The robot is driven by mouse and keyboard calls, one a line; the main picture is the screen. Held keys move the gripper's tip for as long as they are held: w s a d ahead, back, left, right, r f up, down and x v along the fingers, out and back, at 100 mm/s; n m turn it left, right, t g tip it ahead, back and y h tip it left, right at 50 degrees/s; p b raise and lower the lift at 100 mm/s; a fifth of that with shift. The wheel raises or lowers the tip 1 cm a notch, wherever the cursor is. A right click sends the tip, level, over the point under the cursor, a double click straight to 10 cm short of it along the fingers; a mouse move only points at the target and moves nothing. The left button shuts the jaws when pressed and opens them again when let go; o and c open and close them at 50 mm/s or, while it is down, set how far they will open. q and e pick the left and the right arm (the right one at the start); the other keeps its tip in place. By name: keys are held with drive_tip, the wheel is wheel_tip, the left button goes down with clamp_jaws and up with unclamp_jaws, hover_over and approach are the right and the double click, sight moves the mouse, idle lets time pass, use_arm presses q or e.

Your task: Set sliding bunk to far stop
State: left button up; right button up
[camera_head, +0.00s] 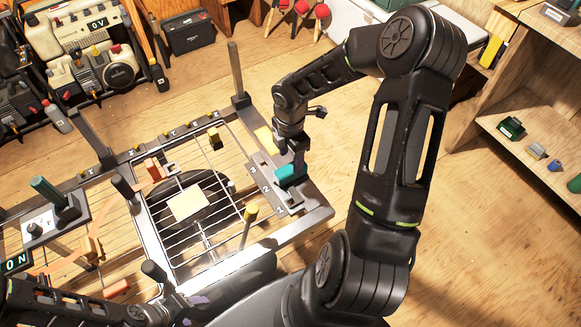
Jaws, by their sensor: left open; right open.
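A teal block (288,173) sits on a grey slotted plate with white marks (265,178), at the right side of the metal frame. It looks like the sliding bunk's handle, but I cannot tell for sure. My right gripper (297,156) is open and points down right at the teal block; its fingers partly hide the block's back, and I cannot tell whether they touch it. A yellow piece (266,141) lies at the plate's far end. My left gripper (172,308) is open and low at the frame's near left edge, away from the plate.
The frame holds a wire rack (200,252) with a pale square (188,204) in its middle. Upright posts (236,70) rise from the frame's corners. A control panel with a teal lever (47,192) stands at left. The wooden floor at right (480,230) is clear.

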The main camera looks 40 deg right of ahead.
sight(291, 167)
wheel_tip(291, 167, down, 6)
drive_tip(key=shift+r+b, duration=0.25)
drive_tip(key=shift+b, duration=0.1)
clamp_jaws()
idle(0.5)
idle(0.8)
